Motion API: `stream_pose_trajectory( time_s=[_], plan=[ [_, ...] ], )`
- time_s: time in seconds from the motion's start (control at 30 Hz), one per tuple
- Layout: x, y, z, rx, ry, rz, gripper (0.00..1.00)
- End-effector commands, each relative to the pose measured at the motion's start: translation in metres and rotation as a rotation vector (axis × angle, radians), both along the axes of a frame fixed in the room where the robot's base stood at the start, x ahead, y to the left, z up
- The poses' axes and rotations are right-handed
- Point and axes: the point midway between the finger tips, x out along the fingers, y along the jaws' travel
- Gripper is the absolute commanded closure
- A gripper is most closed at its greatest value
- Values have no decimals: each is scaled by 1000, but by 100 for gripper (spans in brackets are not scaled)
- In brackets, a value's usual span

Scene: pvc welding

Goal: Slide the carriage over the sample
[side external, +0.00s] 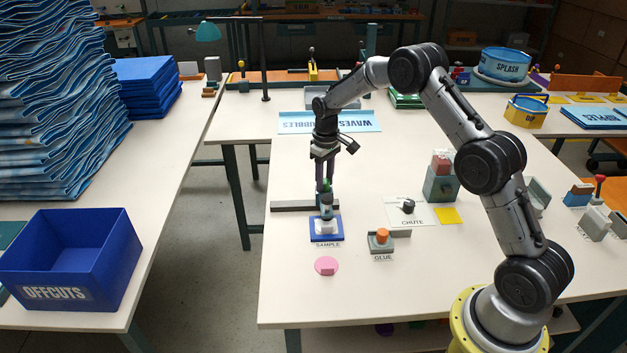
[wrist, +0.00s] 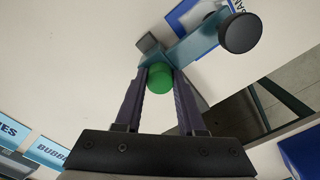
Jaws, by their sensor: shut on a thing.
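In the wrist view, the carriage's teal arm (wrist: 200,45) reaches out from the knob to a round black head (wrist: 239,33). The sample place is a blue square mat (side external: 313,234) labelled SAMPLE, in front of the rail. A small pale sample (side external: 326,227) stands on it, just below the carriage in the side view. The head partly hides the mat in the wrist view. I cannot tell whether it is exactly above the sample.
An orange-topped glue pot (side external: 382,238) and a pink disc (side external: 326,266) stand near the mat. The chute sheet (side external: 408,214) and a yellow square (side external: 448,215) lie to the right. A blue offcuts bin (side external: 70,262) is on the left table.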

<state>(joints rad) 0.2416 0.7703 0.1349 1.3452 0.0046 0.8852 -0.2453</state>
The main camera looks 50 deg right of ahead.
Motion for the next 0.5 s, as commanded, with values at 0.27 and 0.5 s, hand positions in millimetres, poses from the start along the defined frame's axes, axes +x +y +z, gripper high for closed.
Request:
stream_pose_trajectory(
  time_s=[0.27, 0.5],
  plan=[
    [-4, -6, 0, -5, 12, -2, 53],
    [-3, -4, 0, -3, 9, -1, 31]
  ],
)
